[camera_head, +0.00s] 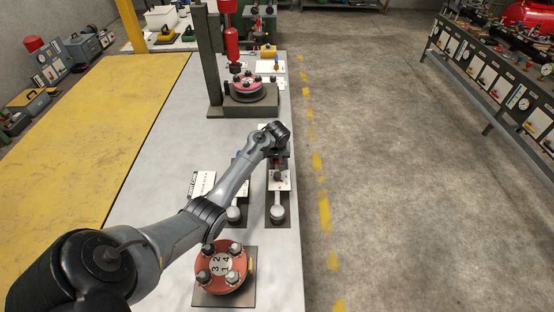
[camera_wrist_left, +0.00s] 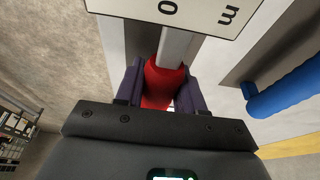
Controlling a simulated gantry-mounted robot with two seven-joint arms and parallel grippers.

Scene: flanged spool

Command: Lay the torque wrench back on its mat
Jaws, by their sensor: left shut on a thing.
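The torque wrench (camera_head: 278,212) has a round silver head and a grey shaft, with a white label card (camera_head: 279,181) across it. In the left wrist view its red handle (camera_wrist_left: 163,82) lies between both fingers. My left gripper (camera_head: 279,160) is shut on that handle, and the arm partly hides it in the head view. The wrench lies over a narrow dark mat (camera_head: 287,224) on the bench; I cannot tell whether it touches the mat. My right gripper is not in view.
A second wrench (camera_head: 234,213) lies close to the left, with a blue handle (camera_wrist_left: 285,92). A red flanged spool (camera_head: 221,267) with several bolts stands on a plate nearer me. A press stand (camera_head: 215,70) is farther back. The bench's right edge is near.

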